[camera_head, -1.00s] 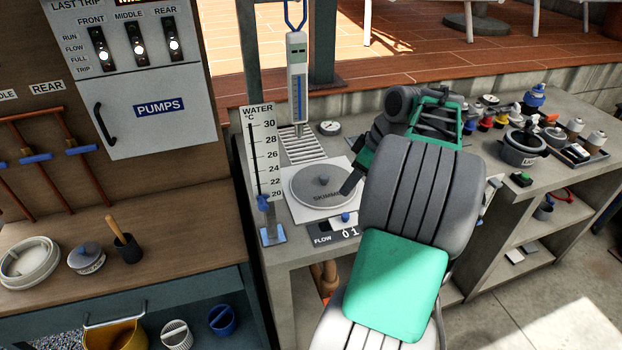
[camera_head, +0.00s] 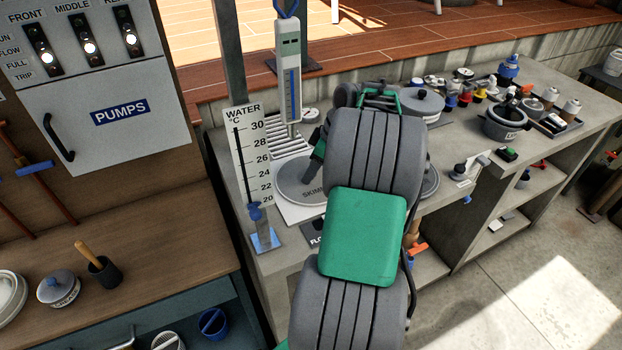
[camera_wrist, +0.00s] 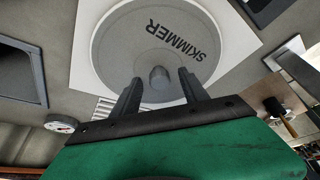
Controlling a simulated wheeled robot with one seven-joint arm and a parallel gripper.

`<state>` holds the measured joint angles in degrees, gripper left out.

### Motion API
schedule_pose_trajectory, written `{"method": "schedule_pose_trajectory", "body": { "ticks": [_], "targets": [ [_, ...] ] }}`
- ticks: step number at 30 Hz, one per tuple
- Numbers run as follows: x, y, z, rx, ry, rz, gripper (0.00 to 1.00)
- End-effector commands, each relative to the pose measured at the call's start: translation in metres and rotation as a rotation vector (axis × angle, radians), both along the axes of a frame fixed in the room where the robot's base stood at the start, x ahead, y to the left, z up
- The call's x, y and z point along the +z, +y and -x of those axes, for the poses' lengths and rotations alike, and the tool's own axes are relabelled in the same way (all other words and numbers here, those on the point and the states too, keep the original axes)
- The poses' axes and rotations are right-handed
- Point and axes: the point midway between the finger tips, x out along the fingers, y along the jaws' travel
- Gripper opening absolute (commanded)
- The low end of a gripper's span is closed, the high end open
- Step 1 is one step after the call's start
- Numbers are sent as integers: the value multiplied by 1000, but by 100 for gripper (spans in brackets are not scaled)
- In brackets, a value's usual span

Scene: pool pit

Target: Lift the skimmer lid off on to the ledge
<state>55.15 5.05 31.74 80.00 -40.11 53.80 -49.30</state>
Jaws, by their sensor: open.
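The skimmer lid (camera_head: 299,183) is a round grey disc marked SKIMMER, lying flat on a white square plate on the grey ledge (camera_head: 278,258). My arm covers its right part in the head view. In the wrist view the lid (camera_wrist: 120,50) shows almost whole, with a short round knob (camera_wrist: 159,77) near its lower edge in the picture. My gripper (camera_wrist: 158,84) is open, its two dark fingers on either side of the knob. I cannot tell whether they touch it or how high they are above the lid.
A water temperature scale (camera_head: 247,150) with a blue slider stands left of the lid, and a tall thermometer (camera_head: 289,80) behind it. A grey pot (camera_head: 505,122) and several bottles crowd the ledge at right. A small round gauge (camera_wrist: 61,124) shows in the wrist view.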

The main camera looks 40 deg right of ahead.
Motion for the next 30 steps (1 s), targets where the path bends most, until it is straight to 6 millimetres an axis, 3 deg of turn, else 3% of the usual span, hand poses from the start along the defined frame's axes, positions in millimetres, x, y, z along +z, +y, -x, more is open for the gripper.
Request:
{"method": "schedule_pose_trajectory", "body": {
  "ticks": [5, 24, 30],
  "targets": [
    [0, -1, 0, -1, 0, 0, 52],
    [0, -2, 1, -4, 0, 1, 0],
    [0, -1, 1, -4, 0, 1, 0]
  ]
}}
